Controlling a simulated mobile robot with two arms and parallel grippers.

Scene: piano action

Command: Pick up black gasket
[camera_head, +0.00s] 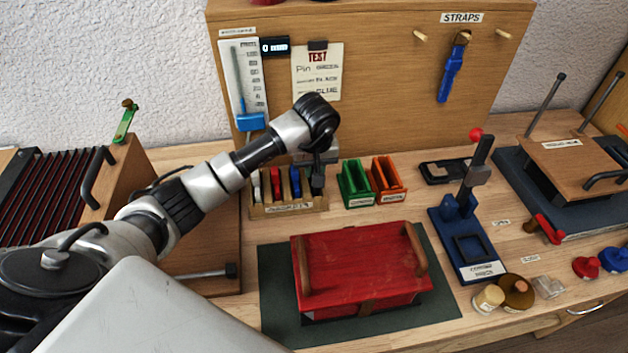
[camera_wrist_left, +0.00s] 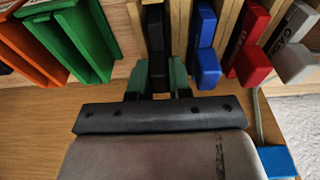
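The black gasket (camera_wrist_left: 156,42) is a dark upright piece in a slot of the wooden rack (camera_head: 285,209), at the rack's right end in the head view. My left gripper (camera_wrist_left: 157,82) points down over it, one greenish finger on each side. No clear gap shows between fingers and gasket, so I cannot tell whether they grip it. In the head view the wrist hides much of the gasket. A blue gasket (camera_wrist_left: 205,45), a red one (camera_wrist_left: 250,50) and a white one (camera_wrist_left: 295,50) stand beside it. My right gripper is not in view.
A green bin (camera_head: 356,184) and an orange bin (camera_head: 388,179) stand right of the rack. A red box (camera_head: 360,265) sits on a dark mat in front. The wooden panel (camera_head: 375,100) rises behind. A blue fixture (camera_head: 465,235) stands farther right.

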